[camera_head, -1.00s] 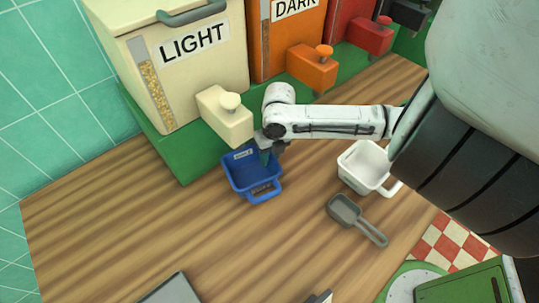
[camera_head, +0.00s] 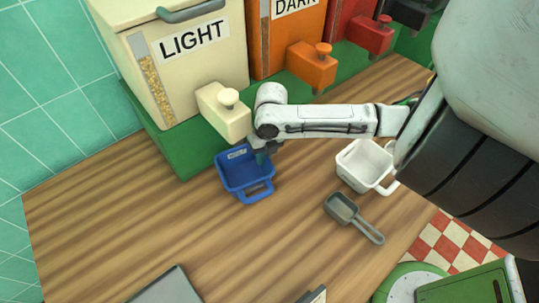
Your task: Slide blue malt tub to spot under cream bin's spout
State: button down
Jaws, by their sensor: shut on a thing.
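The blue malt tub (camera_head: 240,178) stands upright on the wooden counter, its handle toward the front. It is in front of the cream bin (camera_head: 188,70) marked LIGHT and just below and in front of that bin's cream spout (camera_head: 226,112). My gripper (camera_head: 262,152) is at the tub's right back side and shut on its rim. The wrist hides part of the fingers and the exact contact.
A white tub (camera_head: 362,163) and a grey scoop (camera_head: 350,213) lie to the right on the counter. The orange bin's spout (camera_head: 312,64) is behind my arm. The green step (camera_head: 185,150) edges the counter's back. The counter's left front (camera_head: 110,230) is clear.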

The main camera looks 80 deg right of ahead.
jog(key=shift+w+a, duration=0.2)
jog(key=c, duration=1.2)
grip_release()
jog(key=shift+w+a, duration=0.1)
jog(key=shift+a, duration=0.05)
jog(key=shift+o, duration=0.2)
jog(key=shift+r, duration=0.15)
notch_tip(320, 180, up, 10)
jog(key=s+d, duration=0.1)
jog(key=shift+s+d+r+b, duration=0.25)
jog(key=shift+s+b, duration=0.05)
jog(key=shift+b, duration=0.1)
